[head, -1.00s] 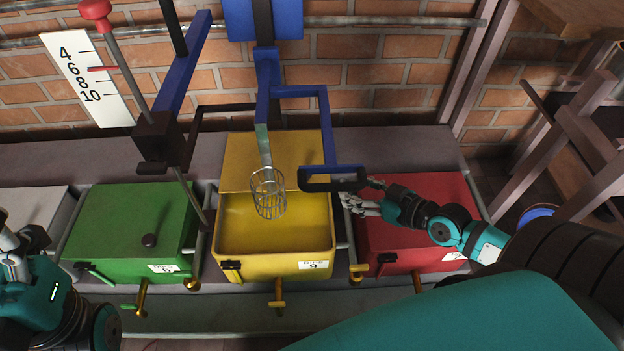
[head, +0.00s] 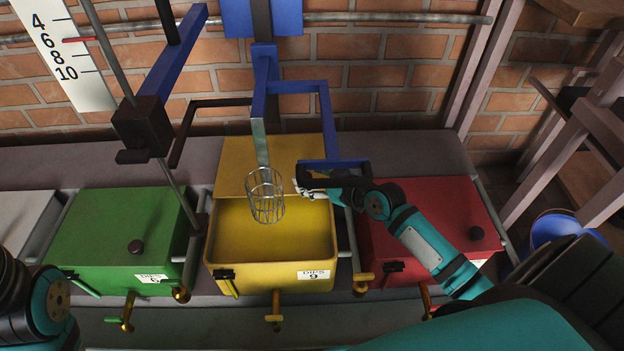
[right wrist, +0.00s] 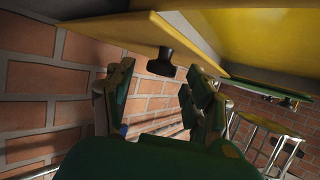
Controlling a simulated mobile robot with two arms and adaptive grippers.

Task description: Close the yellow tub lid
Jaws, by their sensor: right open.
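The yellow tub (head: 270,278) stands in the middle of the row in the head view, open at its front. Its yellow lid (head: 232,160) is raised at the back. In the right wrist view the lid (right wrist: 130,28) has a black knob (right wrist: 161,63) on its underside or outer face; I cannot tell which. My right gripper (head: 305,188) is at the lid's right side, partly hidden by a black bar. In the right wrist view the open fingers (right wrist: 155,95) are either side of the knob's line, apart from it. My left gripper is out of view.
A wire basket (head: 266,196) hangs from a blue frame (head: 325,110) over the tub. The black bar (head: 345,174) is close to my right gripper. A green tub (head: 110,230) and a red tub (head: 450,205) flank the yellow one, both covered. A brick wall is behind.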

